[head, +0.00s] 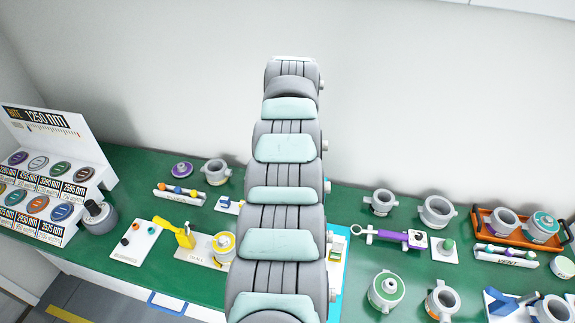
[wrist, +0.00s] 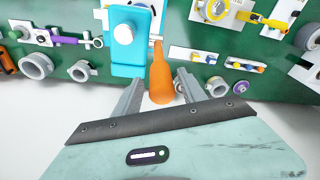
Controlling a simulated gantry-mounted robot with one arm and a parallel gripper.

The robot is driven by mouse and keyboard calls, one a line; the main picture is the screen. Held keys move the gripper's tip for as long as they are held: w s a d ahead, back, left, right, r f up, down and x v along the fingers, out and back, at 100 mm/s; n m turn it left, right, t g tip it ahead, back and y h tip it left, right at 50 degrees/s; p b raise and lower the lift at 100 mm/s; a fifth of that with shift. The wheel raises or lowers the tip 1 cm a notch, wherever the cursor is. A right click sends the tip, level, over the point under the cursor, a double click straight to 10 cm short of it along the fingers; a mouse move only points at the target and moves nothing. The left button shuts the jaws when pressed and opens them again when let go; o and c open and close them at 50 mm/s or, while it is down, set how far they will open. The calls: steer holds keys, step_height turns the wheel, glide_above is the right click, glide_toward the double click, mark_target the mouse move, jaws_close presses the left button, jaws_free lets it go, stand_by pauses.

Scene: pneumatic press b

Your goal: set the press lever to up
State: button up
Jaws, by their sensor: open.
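The press (wrist: 142,58) shows in the wrist view as a light-blue body with a round white knob on it. Its orange lever (wrist: 160,76) stands beside the body, with the thick rounded end toward my gripper and the narrow end away. My gripper (wrist: 159,84) is open, one grey finger on each side of the lever's thick end. I cannot tell whether either finger touches it.
A green bench (head: 335,197) runs along a white wall. A purple-handled tool (head: 393,236) and several grey ring-shaped parts lie right of my arm. An orange tray (head: 512,238) is farther right. A yellow lever (head: 182,236) and a white display stand (head: 50,150) are at left.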

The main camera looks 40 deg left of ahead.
steer(key=r, duration=0.4)
steer(key=d+r, duration=0.1)
steer(key=r, duration=0.1)
steer(key=shift+s+r, duration=0.35)
